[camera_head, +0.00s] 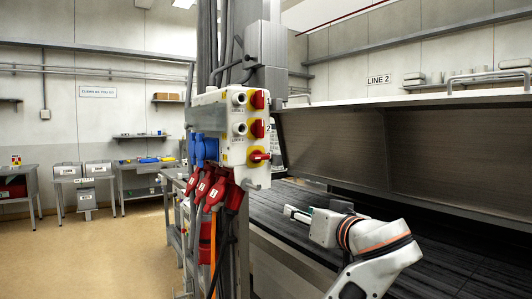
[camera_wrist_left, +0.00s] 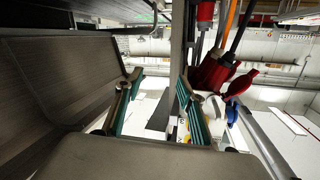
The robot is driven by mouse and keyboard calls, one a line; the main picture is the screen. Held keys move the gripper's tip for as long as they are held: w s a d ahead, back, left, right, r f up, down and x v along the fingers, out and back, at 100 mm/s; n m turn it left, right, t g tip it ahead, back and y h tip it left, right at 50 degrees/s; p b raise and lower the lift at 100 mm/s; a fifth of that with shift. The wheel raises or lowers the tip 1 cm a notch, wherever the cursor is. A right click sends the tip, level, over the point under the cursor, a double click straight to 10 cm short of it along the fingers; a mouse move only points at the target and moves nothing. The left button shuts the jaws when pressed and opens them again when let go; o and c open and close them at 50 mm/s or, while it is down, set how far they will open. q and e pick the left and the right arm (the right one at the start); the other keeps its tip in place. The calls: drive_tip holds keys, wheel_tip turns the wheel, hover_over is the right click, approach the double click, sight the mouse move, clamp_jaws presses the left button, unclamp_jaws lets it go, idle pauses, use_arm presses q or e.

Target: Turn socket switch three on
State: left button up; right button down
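The white socket box (camera_head: 232,130) hangs on the grey column with three red rotary switches on yellow plates, stacked on its right-hand face. The top switch (camera_head: 258,100) and middle switch (camera_head: 258,129) look alike; the lowest switch (camera_head: 258,156), apparently number three, has its handle lying more sideways. Its label is not readable. My left gripper (camera_head: 291,212) is below and right of the box, apart from the switches, pointing left. In the left wrist view its teal fingers (camera_wrist_left: 157,102) are spread, with nothing between them. My right gripper is not in view.
Red plugs (camera_head: 212,188) and blue plugs (camera_head: 206,148) stick out at the box's left and underside, with cables hanging down. The dryer hood (camera_head: 430,150) overhangs the dark conveyor (camera_head: 450,235) on the right. Open floor (camera_head: 100,240) lies at left.

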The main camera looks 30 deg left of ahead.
sight(263, 157)
use_arm(q)
drive_tip(key=s+r+n+g+y, duration=0.3)
drive_tip(key=s+r+n, duration=0.3)
drive_tip(key=r, duration=0.7)
drive_tip(key=shift+m, duration=0.4)
drive_tip(key=a, duration=0.2)
drive_tip(key=a+p, duration=0.1)
drive_tip(key=a, duration=0.1)
drive_tip(key=a+p, duration=0.1)
drive_tip(key=a, duration=0.1)
drive_tip(key=shift+w+a+r, duration=0.1)
drive_tip(key=shift+w+r, duration=0.1)
drive_tip(key=shift+w, duration=0.1)
drive_tip(key=shift+w+a+p, duration=0.3)
drive_tip(key=shift+a, duration=0.25)
drive_tip(key=shift+a+f, duration=0.1)
drive_tip(key=shift+a, duration=0.05)
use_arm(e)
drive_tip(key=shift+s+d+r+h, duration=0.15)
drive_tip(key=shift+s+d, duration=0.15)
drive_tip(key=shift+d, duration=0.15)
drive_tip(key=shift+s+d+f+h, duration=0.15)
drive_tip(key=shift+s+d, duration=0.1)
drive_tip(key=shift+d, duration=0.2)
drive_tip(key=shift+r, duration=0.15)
use_arm(q)
drive_tip(key=c, duration=0.8)
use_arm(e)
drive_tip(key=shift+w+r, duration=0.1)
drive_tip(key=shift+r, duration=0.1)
